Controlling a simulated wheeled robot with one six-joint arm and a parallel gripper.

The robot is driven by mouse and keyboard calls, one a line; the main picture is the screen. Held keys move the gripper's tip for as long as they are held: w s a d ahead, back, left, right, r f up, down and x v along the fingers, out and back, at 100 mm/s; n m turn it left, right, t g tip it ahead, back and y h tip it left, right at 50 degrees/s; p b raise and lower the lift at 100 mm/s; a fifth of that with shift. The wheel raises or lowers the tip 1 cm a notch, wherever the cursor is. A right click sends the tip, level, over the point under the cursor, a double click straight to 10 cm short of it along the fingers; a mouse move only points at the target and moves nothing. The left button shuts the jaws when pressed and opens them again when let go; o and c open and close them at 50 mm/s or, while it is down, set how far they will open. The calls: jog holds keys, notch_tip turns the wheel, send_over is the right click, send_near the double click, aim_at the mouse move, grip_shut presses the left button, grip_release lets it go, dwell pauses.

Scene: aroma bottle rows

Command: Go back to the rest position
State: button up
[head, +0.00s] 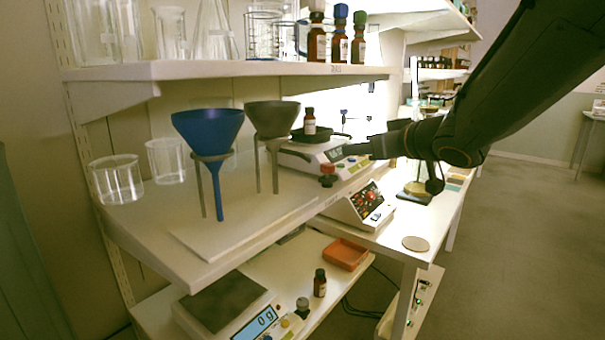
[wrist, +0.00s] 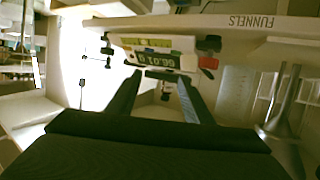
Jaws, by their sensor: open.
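My gripper (head: 378,148) is at the end of my dark arm, which reaches in from the upper right in the head view. It points left toward a white device with a green-lit display (head: 335,154) and a dark round top. A small brown bottle (head: 310,121) with a white label stands on that top. In the wrist view, the two dark fingers of my gripper (wrist: 158,88) are spread apart with nothing held between them.
A blue funnel (head: 208,128) and a grey funnel (head: 272,116) stand on the shelf left of my gripper. Brown bottles with coloured caps (head: 339,45) stand on the upper shelf. A white device with red knobs (head: 366,200) is below my gripper. Open floor (head: 530,240) lies right.

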jog(key=s+d+f+m+g+h+p, duration=0.2)
jog(key=s+d+f+m+g+h, duration=0.35)
jog(key=f, duration=0.75)
jog(key=s+f+g, duration=0.4)
jog(key=s+f, duration=0.1)
jog(key=s, duration=0.6)
jog(key=s+f+g+p, duration=0.1)
jog(key=s+f+g, duration=0.2)
jog(key=s, duration=0.8)
notch_tip(320, 180, down, 2)
jog(key=shift+s+a+f+g, duration=0.15)
jog(key=shift+s+f+g, duration=0.1)
jog(key=shift+s+g, duration=0.1)
jog(key=shift+n, duration=0.25)
